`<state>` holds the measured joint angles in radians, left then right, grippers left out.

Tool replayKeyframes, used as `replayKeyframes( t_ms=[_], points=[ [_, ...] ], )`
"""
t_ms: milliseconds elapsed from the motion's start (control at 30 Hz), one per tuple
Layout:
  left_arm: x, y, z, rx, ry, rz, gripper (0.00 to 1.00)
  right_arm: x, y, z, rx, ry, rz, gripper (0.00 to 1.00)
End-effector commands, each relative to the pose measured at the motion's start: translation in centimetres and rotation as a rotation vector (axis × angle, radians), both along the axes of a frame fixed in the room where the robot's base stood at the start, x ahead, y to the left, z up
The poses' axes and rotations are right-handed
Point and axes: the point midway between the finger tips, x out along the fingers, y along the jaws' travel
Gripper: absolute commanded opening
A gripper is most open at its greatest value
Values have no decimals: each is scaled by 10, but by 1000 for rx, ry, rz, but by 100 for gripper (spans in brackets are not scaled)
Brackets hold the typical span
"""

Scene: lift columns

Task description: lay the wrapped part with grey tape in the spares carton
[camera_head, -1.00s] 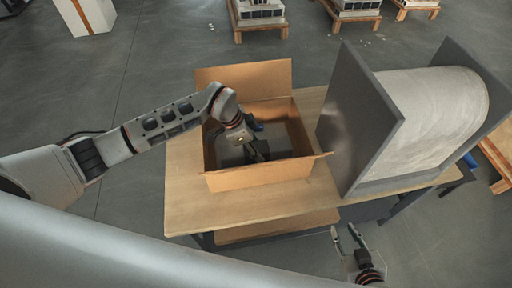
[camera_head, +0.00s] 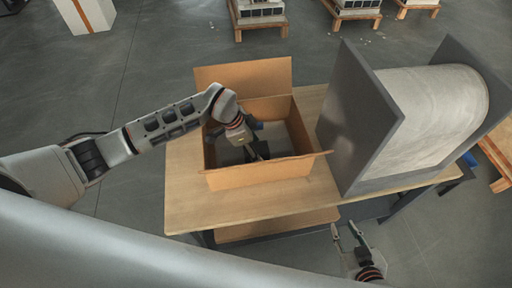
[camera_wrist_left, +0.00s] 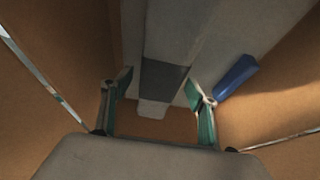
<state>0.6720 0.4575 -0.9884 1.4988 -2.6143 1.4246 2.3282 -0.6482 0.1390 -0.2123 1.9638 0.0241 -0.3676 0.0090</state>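The spares carton (camera_head: 262,173) stands open on the wooden table. My left gripper (camera_head: 260,152) reaches down inside it. In the left wrist view, my left gripper's fingers (camera_wrist_left: 159,84) are spread apart. A pale wrapped part (camera_wrist_left: 155,108) with a dark grey tape band (camera_wrist_left: 163,80) lies between and beyond them, with a visible gap on the left side. Whether the right fingertip touches it, I cannot tell. A blue-banded item (camera_wrist_left: 237,77) lies beside it on the right. My right gripper (camera_head: 345,228) is open and empty, low in front of the table.
A grey-panelled stand with a large pale roll (camera_head: 435,105) occupies the table's right side. The carton's flaps (camera_head: 243,76) stand up or outward. Bare tabletop (camera_head: 185,190) shows left of the carton. Loaded pallets (camera_head: 262,22) stand on the floor behind.

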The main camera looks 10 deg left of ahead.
Motion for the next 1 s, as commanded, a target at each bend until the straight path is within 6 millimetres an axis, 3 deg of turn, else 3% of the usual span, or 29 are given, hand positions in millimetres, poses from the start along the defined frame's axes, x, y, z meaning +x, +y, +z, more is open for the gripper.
replayKeyframes(
  t_ms=[267,700,1000],
  points=[
    [1,1,13,0,-3,0,59,-1,0,-1,-1,5,0,29],
    [-12,32,94,1,-4,1,59,0,0,5,-1,1,0,29],
    [-17,42,122,0,0,0,59,1,0,7,0,-3,1,29]
  ],
)
